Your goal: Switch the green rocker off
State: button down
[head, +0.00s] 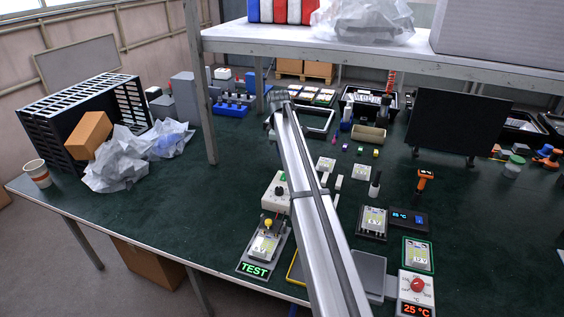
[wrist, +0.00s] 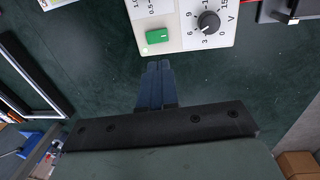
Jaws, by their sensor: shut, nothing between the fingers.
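The green rocker (wrist: 157,36) sits on the pale front panel of a power supply (wrist: 183,42) at the top of the wrist view. A black voltage knob (wrist: 208,20) is to its right. I cannot tell which side of the rocker is pressed down. My gripper (wrist: 158,65) is shut and empty, its blue-grey fingertips together just below the rocker in the picture, apparently short of the panel. In the head view a pale box with a dark knob (head: 275,192), apparently the same supply, is partly hidden behind my arm. My fingertips are not clearly visible there.
A lit TEST stand (head: 254,268) with a yellow button is in front of the box. Meters and a 25 °C controller (head: 416,290) stand to the right. A shelf post (head: 203,100) rises at the left. The green tabletop at centre left is clear.

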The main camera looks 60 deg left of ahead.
jog(key=shift+s+d+r, duration=0.1)
jog(key=shift+s+r, duration=0.05)
jog(key=shift+r, duration=1.5)
jog(key=w+g, duration=0.1)
jog(key=w+g+y, duration=0.1)
jog(key=w, duration=0.1)
jog(key=w+g, duration=0.1)
jog(key=shift+w+d+r+y, duration=0.15)
jog(key=shift+d+r+y, duration=0.15)
jog(key=shift+d+y, duration=0.1)
send_over(283, 174)
jog(key=d, duration=0.1)
jog(key=f, duration=1.1)
jog(key=shift+w+d+f, duration=0.15)
jog(key=shift+w+f, duration=0.1)
jog(key=shift+f, duration=0.05)
jog(key=shift+w+f, duration=0.1)
jog(key=shift+f, duration=0.9)
